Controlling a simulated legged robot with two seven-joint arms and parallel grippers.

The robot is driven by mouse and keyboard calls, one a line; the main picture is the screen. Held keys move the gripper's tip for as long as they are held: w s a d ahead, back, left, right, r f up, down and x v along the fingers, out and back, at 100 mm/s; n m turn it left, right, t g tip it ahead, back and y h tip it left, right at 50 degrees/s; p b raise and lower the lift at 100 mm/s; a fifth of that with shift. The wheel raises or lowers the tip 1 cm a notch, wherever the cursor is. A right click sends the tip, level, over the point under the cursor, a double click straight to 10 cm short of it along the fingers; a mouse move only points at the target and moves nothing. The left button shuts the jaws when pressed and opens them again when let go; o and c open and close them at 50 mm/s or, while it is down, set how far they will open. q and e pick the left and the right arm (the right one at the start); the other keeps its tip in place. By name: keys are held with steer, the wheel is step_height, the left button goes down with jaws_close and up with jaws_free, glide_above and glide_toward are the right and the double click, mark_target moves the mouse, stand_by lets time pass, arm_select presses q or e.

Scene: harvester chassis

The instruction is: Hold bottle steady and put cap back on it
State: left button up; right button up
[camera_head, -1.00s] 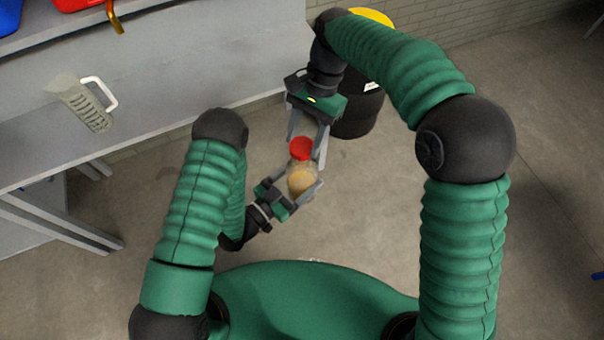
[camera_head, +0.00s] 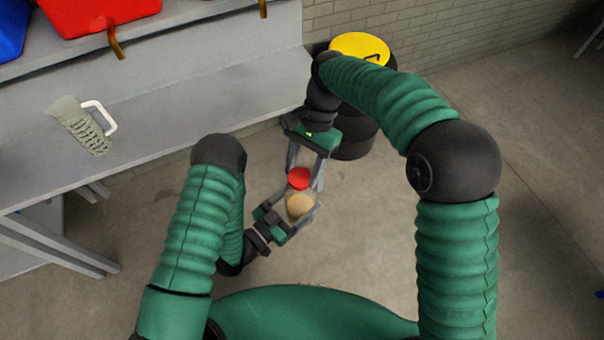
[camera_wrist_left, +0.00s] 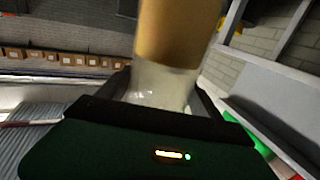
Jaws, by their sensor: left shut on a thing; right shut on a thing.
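A clear bottle with tan contents (camera_head: 300,206) is held in front of me, above the floor. My left gripper (camera_head: 298,213) is shut on the bottle's body from the lower left. The bottle also fills the upper middle of the left wrist view (camera_wrist_left: 175,45), between the fingers. A red cap (camera_head: 299,178) is directly above the bottle's mouth. My right gripper (camera_head: 304,180) comes from above and is shut on the cap. I cannot tell whether the cap touches the bottle or is seated on it.
A grey bench (camera_head: 150,80) runs along the left, with a clear jug with a white handle (camera_head: 85,125) on it. A red bin (camera_head: 100,15) and a blue bin (camera_head: 10,30) stand on its upper shelf. A black barrel with a yellow lid (camera_head: 360,48) stands behind my right gripper.

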mark_target(304, 179)
steer(key=shift+f, duration=0.1)
steer(key=shift+f, duration=0.8)
steer(key=shift+f, duration=0.55)
steer(key=m+y, duration=0.1)
steer(key=m, duration=0.2)
steer(key=shift+s+d+t, duration=0.1)
steer(key=shift+d+t, duration=0.05)
steer(key=shift+t, duration=0.25)
steer(key=m+t, duration=0.1)
steer(key=m, duration=0.3)
steer(key=shift+s+y, duration=0.2)
steer(key=shift+y, duration=0.2)
steer(key=m, duration=0.2)
steer(key=m+t, duration=0.1)
steer(key=shift+s+m+t+y, duration=0.2)
steer(key=shift+m+t+y, duration=0.1)
steer(key=shift+m, duration=0.1)
steer(key=m, duration=0.1)
steer(key=m+t, duration=0.1)
steer(key=m, duration=0.1)
steer(key=m+t, duration=0.1)
steer(key=m, duration=0.1)
steer(key=shift+s, duration=0.3)
steer(key=shift+m, duration=0.5)
steer(key=shift+w, duration=0.25)
